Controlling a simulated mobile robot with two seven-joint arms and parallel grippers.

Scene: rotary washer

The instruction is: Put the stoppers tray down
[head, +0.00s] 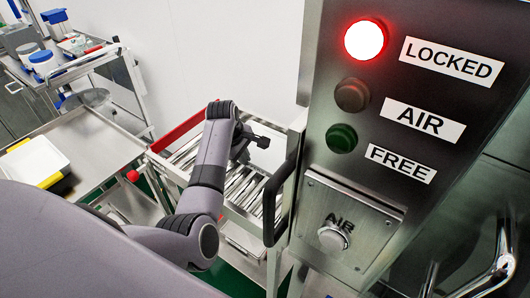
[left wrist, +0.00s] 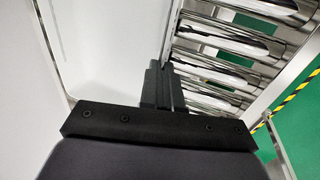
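A white tray-like container with yellow ends (head: 52,180) rests on the steel table at the left in the head view. My arm partly covers its near side, and I cannot tell whether it is the stoppers tray or what it holds. My left gripper (head: 262,142) is over the roller conveyor (head: 240,190), well to the right of that container. My right gripper is out of view.
A steel control panel (head: 375,190) with a lit red LOCKED lamp (head: 364,40) stands close on the right, with a black handle (head: 280,200) at its edge. A red bar (head: 178,132) borders the conveyor. The steel table (head: 100,150) has bare room beside the container.

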